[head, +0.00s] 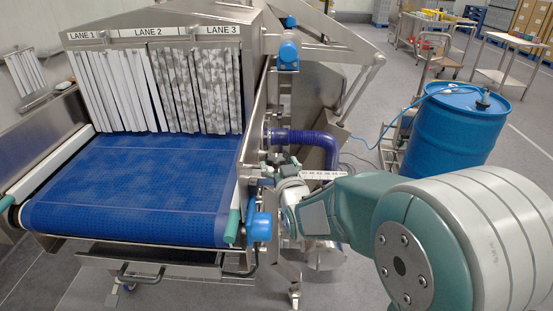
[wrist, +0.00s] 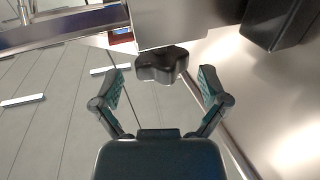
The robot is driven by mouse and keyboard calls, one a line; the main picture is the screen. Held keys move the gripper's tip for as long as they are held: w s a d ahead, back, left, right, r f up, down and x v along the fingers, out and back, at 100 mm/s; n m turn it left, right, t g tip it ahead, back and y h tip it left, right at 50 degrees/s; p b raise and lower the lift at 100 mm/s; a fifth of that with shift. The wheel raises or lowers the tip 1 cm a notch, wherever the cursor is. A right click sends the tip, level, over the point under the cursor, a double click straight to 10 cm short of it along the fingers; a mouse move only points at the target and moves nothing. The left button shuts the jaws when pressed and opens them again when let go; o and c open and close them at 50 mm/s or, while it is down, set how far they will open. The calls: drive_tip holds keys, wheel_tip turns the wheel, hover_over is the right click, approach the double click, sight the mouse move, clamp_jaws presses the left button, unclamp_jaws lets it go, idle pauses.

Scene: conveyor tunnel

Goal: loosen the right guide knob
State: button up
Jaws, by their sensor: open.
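A black lobed knob (wrist: 162,65) shows in the wrist view, under the edge of a grey metal housing. My gripper (wrist: 159,76) is open, with one teal-padded finger on each side of the knob and clear gaps between. The knob lies near the line between the fingertips; whether it is fully between them in depth I cannot tell. In the head view my arm reaches to the right side of the conveyor (head: 140,185); the gripper is mostly hidden there and I cannot make out this knob.
A dark block (wrist: 283,22) juts out at the wrist view's upper right, beside a shiny metal panel (wrist: 285,90). In the head view a purple hose (head: 305,137), a blue fitting (head: 261,226) and the tunnel frame crowd the arm's end. A blue drum (head: 455,125) stands at right.

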drive_tip(key=shift+x, duration=1.05)
drive_tip(key=c, duration=1.2)
drive_tip(key=shift+o, duration=0.2)
